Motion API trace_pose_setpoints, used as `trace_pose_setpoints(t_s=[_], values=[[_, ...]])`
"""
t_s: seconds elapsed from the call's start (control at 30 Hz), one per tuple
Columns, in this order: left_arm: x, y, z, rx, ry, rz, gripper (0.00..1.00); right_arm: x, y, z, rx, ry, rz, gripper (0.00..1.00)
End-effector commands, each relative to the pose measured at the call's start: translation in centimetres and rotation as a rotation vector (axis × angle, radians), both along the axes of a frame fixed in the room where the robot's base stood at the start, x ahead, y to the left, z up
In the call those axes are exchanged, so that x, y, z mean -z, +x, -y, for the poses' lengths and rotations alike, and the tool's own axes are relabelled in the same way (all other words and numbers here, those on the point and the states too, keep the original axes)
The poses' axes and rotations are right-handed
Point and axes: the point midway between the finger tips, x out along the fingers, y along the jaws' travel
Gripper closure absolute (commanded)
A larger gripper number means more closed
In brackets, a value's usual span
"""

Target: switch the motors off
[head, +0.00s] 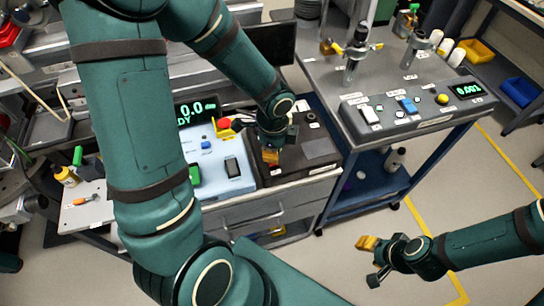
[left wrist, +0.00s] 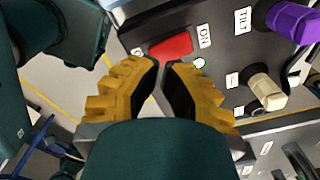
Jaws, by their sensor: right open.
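In the left wrist view a red rocker switch (left wrist: 170,47) sits on a dark panel (left wrist: 222,80), with a label reading ON beside it and a small pale lamp (left wrist: 199,63) close by. My left gripper (left wrist: 161,66) has its yellow fingertips together just short of the switch; contact cannot be told. In the head view my left gripper (head: 270,157) points down over the dark panel (head: 318,148) at the drawer bench, and it hides part of that panel. My right gripper (head: 367,243) is open and empty over the floor at lower right.
A purple knob (left wrist: 294,20) labelled TILT and a cream knob (left wrist: 265,92) stand near the switch. A pale blue control box (head: 222,160) is left of the panel. A console (head: 415,115) with coloured knobs lies on the right bench. The floor around my right gripper is clear.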

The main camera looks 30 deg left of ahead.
Motion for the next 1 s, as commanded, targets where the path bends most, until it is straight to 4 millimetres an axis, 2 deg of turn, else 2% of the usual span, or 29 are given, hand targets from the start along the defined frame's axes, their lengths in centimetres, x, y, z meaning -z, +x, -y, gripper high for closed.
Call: trace_pose_setpoints(t_s=[1.0], values=[[0.97, -0.01, 0.00, 0.000, 0.000, 0.000, 1.00, 0.85, 0.00, 0.00, 0.000, 0.000, 0.000, 0.53]])
